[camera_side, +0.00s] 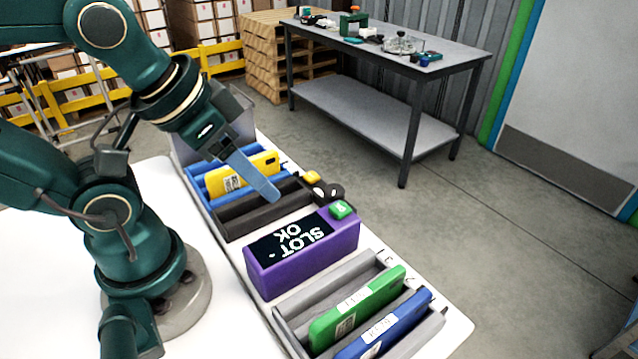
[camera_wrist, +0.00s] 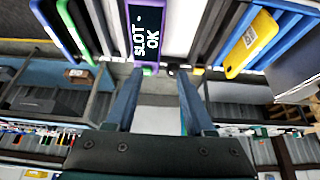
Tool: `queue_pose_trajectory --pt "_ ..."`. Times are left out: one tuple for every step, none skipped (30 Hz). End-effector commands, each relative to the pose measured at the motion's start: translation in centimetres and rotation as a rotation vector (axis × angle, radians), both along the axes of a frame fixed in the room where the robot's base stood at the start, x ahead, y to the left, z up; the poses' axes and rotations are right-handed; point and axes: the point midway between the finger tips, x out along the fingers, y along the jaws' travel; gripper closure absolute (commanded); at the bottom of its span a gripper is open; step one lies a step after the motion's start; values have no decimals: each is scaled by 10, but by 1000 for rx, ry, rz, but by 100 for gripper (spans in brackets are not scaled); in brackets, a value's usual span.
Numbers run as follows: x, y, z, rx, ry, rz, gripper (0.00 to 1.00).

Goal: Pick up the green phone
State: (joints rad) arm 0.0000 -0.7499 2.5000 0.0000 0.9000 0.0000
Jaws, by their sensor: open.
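The green phone (camera_side: 356,308) stands tilted on edge in a grey slotted tray (camera_side: 299,301) at the lower right of the side view, with white labels on its face. A blue phone (camera_side: 385,328) stands close beside it in the same tray. In the wrist view the green phone (camera_wrist: 75,30) shows at the upper left. My gripper (camera_side: 268,188) is open and empty, above the black tray and behind the purple display box, well away from the green phone. Both fingers of my gripper (camera_wrist: 160,78) show apart in the wrist view.
A purple box (camera_side: 341,240) with a "SLOT - OK" screen and a green button stands between my gripper and the grey tray. A yellow phone (camera_side: 243,174) leans in a blue tray (camera_side: 195,172). The black tray (camera_side: 234,225) shows no phone. A workbench (camera_side: 448,62) stands behind.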

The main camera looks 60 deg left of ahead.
Motion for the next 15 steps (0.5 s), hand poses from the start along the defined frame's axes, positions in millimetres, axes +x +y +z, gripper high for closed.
queue_pose_trajectory --pt "0 0 0 0 0 0 46" --pt "0 0 0 0 0 0 46" --pt "0 0 0 0 0 0 46" --pt "0 0 0 0 0 0 46" --pt "0 0 0 0 0 0 46" --pt "0 0 0 0 0 0 46" --pt "0 0 0 0 0 0 46" --pt "0 0 0 0 0 0 46" --pt "0 0 0 0 0 0 46" --pt "0 0 0 0 0 0 46" --pt "0 0 0 0 0 1 46" --pt "0 0 0 -3 0 5 46" --pt "0 0 0 -7 1 13 46" --pt "-1 0 0 -13 3 24 46" --pt "0 0 1 -24 2 45 46"
